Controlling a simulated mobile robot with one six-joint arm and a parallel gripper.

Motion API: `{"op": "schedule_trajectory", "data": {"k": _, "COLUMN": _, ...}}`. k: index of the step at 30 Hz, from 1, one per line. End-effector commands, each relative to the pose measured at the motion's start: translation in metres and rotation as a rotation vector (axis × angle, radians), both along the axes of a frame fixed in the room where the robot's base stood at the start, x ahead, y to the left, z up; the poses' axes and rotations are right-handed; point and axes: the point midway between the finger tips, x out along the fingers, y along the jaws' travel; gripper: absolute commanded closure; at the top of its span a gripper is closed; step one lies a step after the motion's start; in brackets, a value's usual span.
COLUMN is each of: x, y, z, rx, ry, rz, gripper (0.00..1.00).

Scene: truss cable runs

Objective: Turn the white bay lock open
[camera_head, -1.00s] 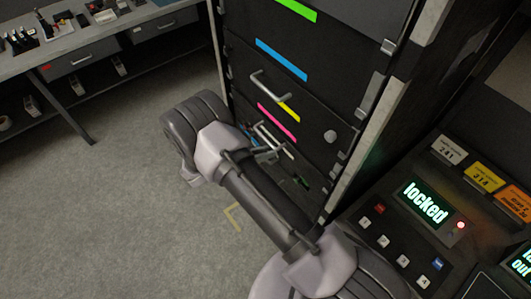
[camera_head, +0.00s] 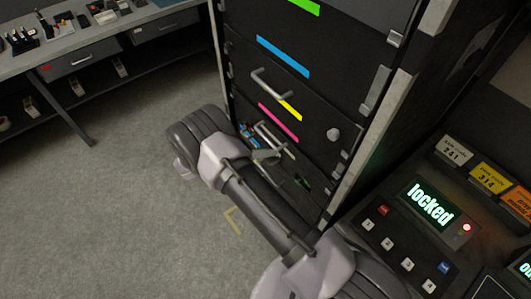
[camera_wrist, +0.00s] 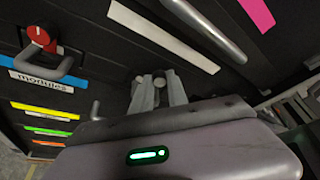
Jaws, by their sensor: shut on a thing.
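In the wrist view, my gripper (camera_wrist: 158,92) is shut on a small pale round knob (camera_wrist: 158,74), which I take to be the white bay lock. Its fingers stand either side of it, hiding much of it, so its turn angle cannot be told. The white strip (camera_wrist: 163,37) of the bay runs just above the fingers. In the head view, my arm covers the lower front of the dark rack (camera_head: 290,90), and the white bay's lock cannot be made out there.
A red knob (camera_wrist: 38,35) and another handle (camera_wrist: 45,65) are at left. A panel display (camera_head: 429,204) reads "locked" beside a red light (camera_head: 466,227). A workbench (camera_head: 90,40) stands at the back left; the floor between is clear.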

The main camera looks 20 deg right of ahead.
Motion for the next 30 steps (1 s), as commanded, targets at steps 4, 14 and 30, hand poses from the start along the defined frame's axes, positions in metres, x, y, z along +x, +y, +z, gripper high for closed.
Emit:
{"op": "schedule_trajectory", "data": {"k": 4, "x": 0.0001, "y": -0.0005, "z": 0.0, "rx": -0.003, "ry": 0.006, "rz": 0.0, "gripper": 1.0}}
{"op": "schedule_trajectory", "data": {"k": 14, "x": 0.0001, "y": -0.0005, "z": 0.0, "rx": -0.003, "ry": 0.007, "rz": 0.0, "gripper": 0.73}}
{"op": "schedule_trajectory", "data": {"k": 30, "x": 0.0001, "y": 0.0026, "z": 0.0009, "rx": -0.002, "ry": 0.006, "rz": 0.002, "gripper": 0.59}}
